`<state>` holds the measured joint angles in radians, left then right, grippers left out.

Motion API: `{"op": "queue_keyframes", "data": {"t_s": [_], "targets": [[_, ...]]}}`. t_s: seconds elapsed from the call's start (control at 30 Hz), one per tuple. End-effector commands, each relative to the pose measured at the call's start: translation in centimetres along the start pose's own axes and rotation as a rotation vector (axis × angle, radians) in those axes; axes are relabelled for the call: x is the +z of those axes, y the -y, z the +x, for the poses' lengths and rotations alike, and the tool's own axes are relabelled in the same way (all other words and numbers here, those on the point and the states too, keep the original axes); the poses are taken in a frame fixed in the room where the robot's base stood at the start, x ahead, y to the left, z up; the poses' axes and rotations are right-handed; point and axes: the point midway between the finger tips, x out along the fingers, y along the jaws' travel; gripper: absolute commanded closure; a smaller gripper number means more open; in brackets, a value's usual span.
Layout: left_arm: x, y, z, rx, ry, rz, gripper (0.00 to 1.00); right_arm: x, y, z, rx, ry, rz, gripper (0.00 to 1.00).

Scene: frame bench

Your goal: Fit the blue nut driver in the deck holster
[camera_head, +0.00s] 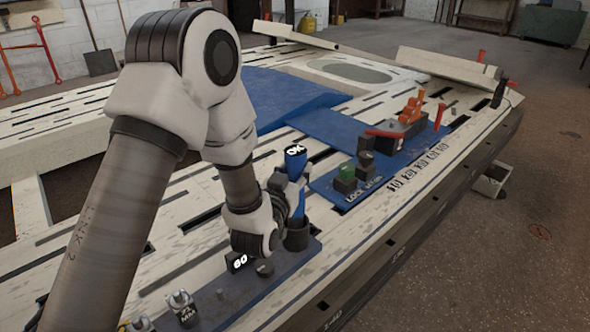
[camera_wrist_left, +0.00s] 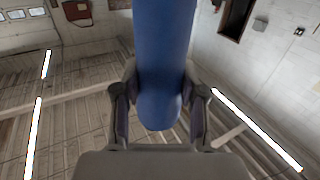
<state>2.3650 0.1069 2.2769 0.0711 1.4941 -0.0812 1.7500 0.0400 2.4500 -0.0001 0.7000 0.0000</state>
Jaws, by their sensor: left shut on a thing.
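The blue nut driver (camera_head: 296,163) stands about upright at the middle of the head view, with a black cap marked "OK" on top. My left gripper (camera_head: 291,188) is shut on its blue handle, which also shows between both fingers in the left wrist view (camera_wrist_left: 162,60). A dark upright cup, which looks like the deck holster (camera_head: 297,238), is directly below the driver on the blue strip. The driver's lower end meets the cup's mouth in the picture; I cannot tell how deep it sits. My left wrist hides part of the cup's left side. My right gripper is not in view.
A black block marked "60" (camera_head: 237,262) and a dark knob (camera_head: 264,268) stand close left of the cup. A blue panel (camera_head: 350,190) with a green button block and an orange-handled clamp (camera_head: 412,110) lies beyond. Slotted pale deck surrounds them.

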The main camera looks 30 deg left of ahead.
Motion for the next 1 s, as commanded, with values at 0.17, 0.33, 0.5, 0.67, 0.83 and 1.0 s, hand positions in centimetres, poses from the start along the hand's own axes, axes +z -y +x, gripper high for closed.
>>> {"op": "queue_keyframes", "data": {"t_s": [0.17,0.33,0.5,0.67,0.83,1.0], "targets": [[0.4,0.0,0.0,0.000,-0.004,0.000,1.00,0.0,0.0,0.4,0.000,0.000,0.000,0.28],[0.8,0.0,0.0,0.000,-0.004,0.000,1.00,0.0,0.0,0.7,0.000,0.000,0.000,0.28],[1.1,0.0,0.0,0.000,-0.003,0.000,1.00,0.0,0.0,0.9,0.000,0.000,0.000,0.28],[1.5,0.0,0.0,0.000,-0.003,0.000,1.00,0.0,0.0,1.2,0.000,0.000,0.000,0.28],[1.9,0.0,0.0,0.000,-0.003,0.000,1.00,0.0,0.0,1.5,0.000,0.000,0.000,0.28],[2.3,0.0,0.0,0.000,-0.004,0.000,1.00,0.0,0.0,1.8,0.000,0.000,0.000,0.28]]}}
